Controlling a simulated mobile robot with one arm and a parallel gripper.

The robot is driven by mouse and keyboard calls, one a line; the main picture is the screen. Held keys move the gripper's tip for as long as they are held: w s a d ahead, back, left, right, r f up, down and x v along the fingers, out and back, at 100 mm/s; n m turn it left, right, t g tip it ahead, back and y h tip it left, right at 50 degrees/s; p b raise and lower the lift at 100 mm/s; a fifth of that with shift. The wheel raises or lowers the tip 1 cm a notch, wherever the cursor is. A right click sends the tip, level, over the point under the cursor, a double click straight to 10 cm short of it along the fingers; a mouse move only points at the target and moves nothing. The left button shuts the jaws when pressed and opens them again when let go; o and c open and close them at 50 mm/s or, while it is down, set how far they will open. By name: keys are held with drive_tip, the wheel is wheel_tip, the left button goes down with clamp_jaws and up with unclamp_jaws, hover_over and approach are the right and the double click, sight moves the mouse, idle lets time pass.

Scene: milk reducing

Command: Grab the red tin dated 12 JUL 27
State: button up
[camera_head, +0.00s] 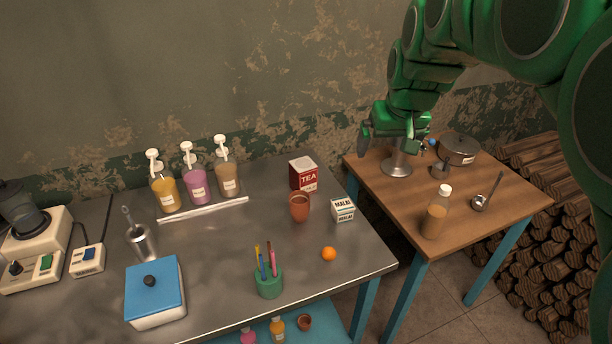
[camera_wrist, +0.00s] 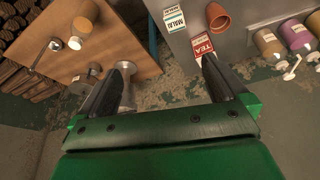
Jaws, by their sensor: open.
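A red tin with a white lower part and the word TEA (camera_head: 303,174) stands near the back right of the metal counter, behind a clay cup (camera_head: 299,206). Any date on it is too small to read. The red tin also shows in the wrist view (camera_wrist: 202,44), near the tip of the right finger. My gripper (camera_head: 395,132) is raised over the back of the wooden table, to the right of the tin. In the wrist view my gripper (camera_wrist: 165,80) is open, with nothing held between its fingers.
A MALAI carton (camera_head: 343,210) stands right of the cup. An orange (camera_head: 329,254) and a green pen holder (camera_head: 268,282) are nearer the front. The wooden table holds a metal stand (camera_head: 397,165), a pot (camera_head: 458,150) and a bottle (camera_head: 435,213). A gap separates counter and table.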

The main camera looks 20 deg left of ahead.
sight(303, 167)
drive_tip(key=w+a+f+n+t, duration=0.2)
drive_tip(key=w+a+n+t, duration=0.25)
drive_tip(key=w+n, duration=0.45)
drive_tip(key=w+a+f+n+t, duration=0.2)
drive_tip(key=w+a+n+t, duration=0.2)
drive_tip(key=w+a+n, duration=0.45)
drive_tip(key=s+a+f+n+g+y, duration=0.1)
drive_tip(key=a+f+n+y, duration=0.1)
drive_tip(key=f+n, duration=0.4)
drive_tip(key=s+a+f+n+g+y, duration=0.1)
drive_tip(key=f+n+y, duration=0.3)
drive_tip(key=n, duration=0.5)
drive_tip(key=s+a+f+n+g+y, duration=0.2)
drive_tip(key=a+f+n, duration=0.1)
drive_tip(key=f+n, duration=0.5)
drive_tip(key=shift+s+a+y, duration=0.1)
drive_tip(key=shift+a+y, duration=0.3)
drive_tip(key=shift+x, duration=1.25)
drive_tip(key=shift+w+a+f, duration=0.25)
drive_tip(key=shift+a+f, duration=0.15)
drive_tip(key=shift+a, duration=0.25)
drive_tip(key=shift+w+a+f, duration=0.3)
drive_tip(key=shift+a+f, duration=0.1)
drive_tip(key=shift+a, duration=0.3)
drive_tip(key=shift+x, duration=1.1)
drive_tip(key=shift+c, duration=0.2)
